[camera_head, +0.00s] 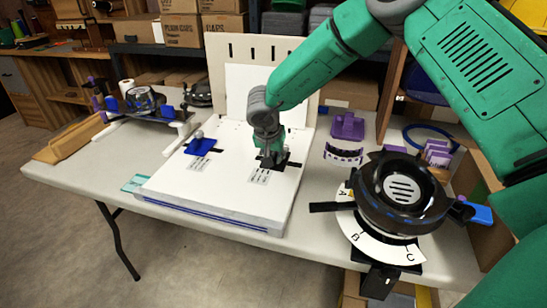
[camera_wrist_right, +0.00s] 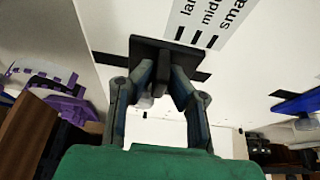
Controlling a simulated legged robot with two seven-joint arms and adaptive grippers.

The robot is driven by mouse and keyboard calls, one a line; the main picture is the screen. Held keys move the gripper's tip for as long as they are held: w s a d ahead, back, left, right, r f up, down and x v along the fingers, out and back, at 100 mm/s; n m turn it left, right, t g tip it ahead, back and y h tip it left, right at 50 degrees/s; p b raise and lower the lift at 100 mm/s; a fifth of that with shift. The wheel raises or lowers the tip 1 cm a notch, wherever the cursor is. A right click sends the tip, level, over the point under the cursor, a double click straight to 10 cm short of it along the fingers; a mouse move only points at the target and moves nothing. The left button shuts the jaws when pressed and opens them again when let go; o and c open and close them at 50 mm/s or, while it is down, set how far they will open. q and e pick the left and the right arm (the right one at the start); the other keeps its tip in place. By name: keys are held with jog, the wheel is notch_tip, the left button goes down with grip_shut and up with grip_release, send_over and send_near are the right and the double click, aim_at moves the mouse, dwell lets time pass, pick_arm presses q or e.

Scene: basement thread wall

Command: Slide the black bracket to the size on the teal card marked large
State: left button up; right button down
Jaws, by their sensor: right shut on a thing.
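The black bracket (camera_head: 292,164) sits on the white board (camera_head: 221,190), on a dark slot. My right gripper (camera_head: 270,162) comes down over it from above. In the right wrist view, my right gripper (camera_wrist_right: 163,78) is shut on the upright grip of the black bracket (camera_wrist_right: 148,46). A printed label (camera_wrist_right: 208,20) beside the bracket reads large, middle and small, partly cut off, with a tick mark under each word. I cannot tell which tick the bracket lines up with. The teal card (camera_head: 133,183) lies at the board's front left corner; its writing is too small to read. My left gripper is not in view.
A blue bracket (camera_head: 201,147) with its own label (camera_head: 197,163) is on the board's left. A white back panel (camera_head: 222,60) stands behind. To the right are a round black dial device (camera_head: 400,190) and purple parts (camera_head: 347,126). The table's front left is clear.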

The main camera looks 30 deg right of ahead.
aim_at(286, 163)
jog(key=shift+w, duration=0.15)
jog(key=shift+d+p, duration=0.1)
jog(key=shift+p, duration=0.2)
jog(key=s+d+p, duration=0.2)
jog(key=shift+s+r+p, duration=0.15)
jog(key=shift+p, duration=0.15)
jog(key=shift+s+d, duration=0.15)
jog(key=shift+d, duration=0.1)
jog(key=shift+f, duration=0.2)
jog(key=shift+a, duration=0.1)
jog(key=c, duration=1.6)
grip_release()
jog(key=shift+c, duration=0.2)
jog(key=shift+o, duration=0.2)
jog(key=shift+f, duration=0.1)
